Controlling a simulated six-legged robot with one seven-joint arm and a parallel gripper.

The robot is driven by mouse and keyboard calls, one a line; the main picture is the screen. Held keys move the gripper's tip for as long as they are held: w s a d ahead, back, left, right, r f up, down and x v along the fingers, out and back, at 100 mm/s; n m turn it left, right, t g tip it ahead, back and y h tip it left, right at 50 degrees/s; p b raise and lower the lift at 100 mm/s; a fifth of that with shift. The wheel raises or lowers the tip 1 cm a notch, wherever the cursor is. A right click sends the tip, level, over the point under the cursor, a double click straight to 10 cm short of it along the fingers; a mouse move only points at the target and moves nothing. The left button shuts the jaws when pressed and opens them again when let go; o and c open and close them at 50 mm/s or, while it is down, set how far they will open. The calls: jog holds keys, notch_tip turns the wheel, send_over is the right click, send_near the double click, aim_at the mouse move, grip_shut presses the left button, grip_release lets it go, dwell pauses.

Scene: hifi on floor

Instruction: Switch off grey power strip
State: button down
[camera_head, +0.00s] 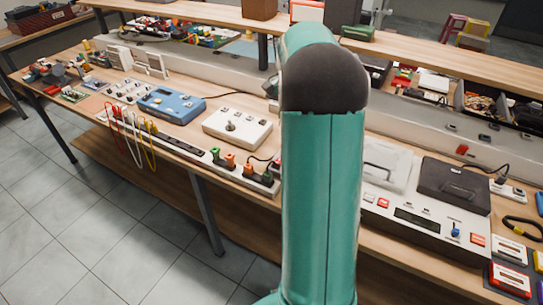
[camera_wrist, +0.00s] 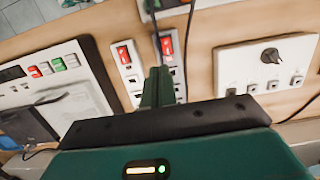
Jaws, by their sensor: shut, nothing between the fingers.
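The left strip (camera_wrist: 134,92) and the right strip (camera_wrist: 178,76) each have a lit-looking red rocker switch, one red switch (camera_wrist: 124,55) on the left and one (camera_wrist: 167,45) on the right. In the head view my arm hides the gripper and both switches.
A white box with a black knob (camera_wrist: 267,62) lies right of the strips, and a device with coloured buttons (camera_wrist: 40,85) lies left. Dark cables run near the right strip. The bench (camera_head: 185,105) is crowded with instruments, with a shelf above. Tiled floor (camera_head: 110,220) lies in front.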

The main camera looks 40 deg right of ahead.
send_near(278, 165)
jog(key=f, duration=0.4)
jog(key=a+f, duration=0.1)
jog(key=f, duration=0.1)
jog(key=shift+s+f, duration=0.15)
jog(key=shift+f, duration=0.2)
jog(key=shift+a, duration=0.1)
jog(key=shift+f, duration=0.1)
dwell(0.3)
jog(key=shift+a+f, duration=0.1)
jog(key=shift+a, duration=0.05)
jog(key=shift+f+h, duration=0.1)
jog(key=shift+h, duration=0.2)
